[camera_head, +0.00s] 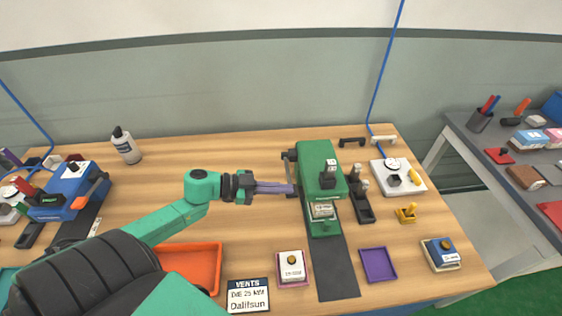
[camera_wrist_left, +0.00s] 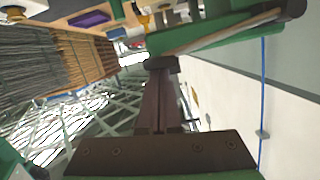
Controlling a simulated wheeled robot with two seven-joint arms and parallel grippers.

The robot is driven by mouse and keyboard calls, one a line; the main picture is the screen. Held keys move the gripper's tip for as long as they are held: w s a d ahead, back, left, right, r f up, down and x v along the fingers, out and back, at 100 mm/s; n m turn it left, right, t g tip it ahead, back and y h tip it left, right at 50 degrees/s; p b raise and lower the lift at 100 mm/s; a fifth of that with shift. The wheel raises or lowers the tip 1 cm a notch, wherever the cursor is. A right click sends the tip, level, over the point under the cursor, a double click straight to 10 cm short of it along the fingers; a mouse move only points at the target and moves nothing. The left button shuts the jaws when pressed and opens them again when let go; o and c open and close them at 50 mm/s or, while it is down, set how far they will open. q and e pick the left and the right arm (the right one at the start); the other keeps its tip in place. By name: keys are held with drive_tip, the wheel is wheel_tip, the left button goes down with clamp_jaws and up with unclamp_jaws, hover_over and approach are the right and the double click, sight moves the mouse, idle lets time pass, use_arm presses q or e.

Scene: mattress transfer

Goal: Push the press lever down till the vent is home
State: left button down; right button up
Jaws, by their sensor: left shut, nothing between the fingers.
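The green press (camera_head: 318,163) stands on the wooden table, right of centre. A labelled block (camera_head: 322,210) sits in its lower front; the vent itself is too small to make out. Dark lever parts (camera_head: 291,156) show on the press's left side. My left gripper (camera_head: 291,189) reaches in from the left, shut and empty, with its tips at that side of the press. In the left wrist view the closed fingers (camera_wrist_left: 160,68) end by a dark piece beside the green press body (camera_wrist_left: 215,32). I cannot tell whether they touch the lever. My right gripper is out of view.
Nearby are a dark mat (camera_head: 335,270), a purple tray (camera_head: 378,265), an orange tray (camera_head: 205,262), a VENTS sign (camera_head: 248,295) and a dial gauge on a white base (camera_head: 405,185). A blue machine (camera_head: 70,190) stands at left. The table behind my arm is mostly clear.

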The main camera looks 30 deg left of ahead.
use_arm(q)
drive_tip(key=shift+s+d+f+m+t+y+b, duration=0.15)
drive_tip(key=shift+f+m+b, duration=0.4)
drive_tip(key=shift+f, duration=0.8)
drive_tip(key=shift+w+a+f+m+t+y+b, duration=0.15)
drive_tip(key=shift+f+m+b, duration=0.45)
drive_tip(key=shift+f, duration=0.8)
drive_tip(key=shift+s+d+f+m+t+y+b, duration=0.1)
drive_tip(key=shift+s+f+m+t+b, duration=0.2)
drive_tip(key=shift+f+b, duration=0.75)
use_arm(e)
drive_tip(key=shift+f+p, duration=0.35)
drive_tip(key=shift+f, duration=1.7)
use_arm(q)
drive_tip(key=shift+w+f, duration=0.15)
drive_tip(key=shift+f, duration=0.1)
